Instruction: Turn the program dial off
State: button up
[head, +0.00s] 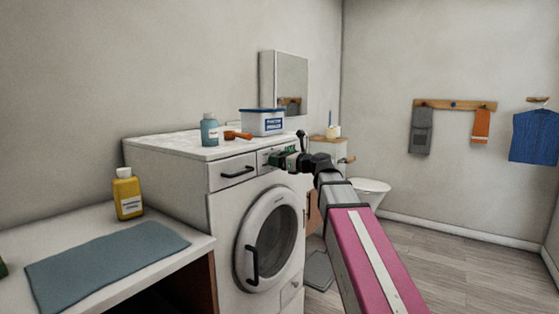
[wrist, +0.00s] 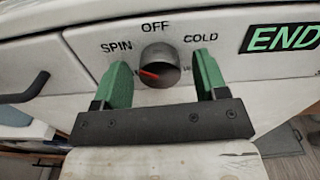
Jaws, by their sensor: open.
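The program dial (wrist: 160,65) is a round grey metal knob on the washing machine's (head: 225,190) white front panel. Its red pointer points left, below the SPIN label and away from the OFF label above the dial. COLD is printed at its upper right. My gripper (wrist: 161,63) is open, with one green finger on each side of the dial. Gaps show between the fingers and the knob in the wrist view. In the head view my gripper (head: 276,158) is at the panel's right part and hides the dial.
A green END display (wrist: 283,38) is right of the dial. A drawer with a black handle (head: 237,171) is to the left, and the round door (head: 270,240) is below. A teal bottle (head: 210,130) and a blue-lidded box (head: 262,122) stand on top.

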jog(key=c, duration=0.9)
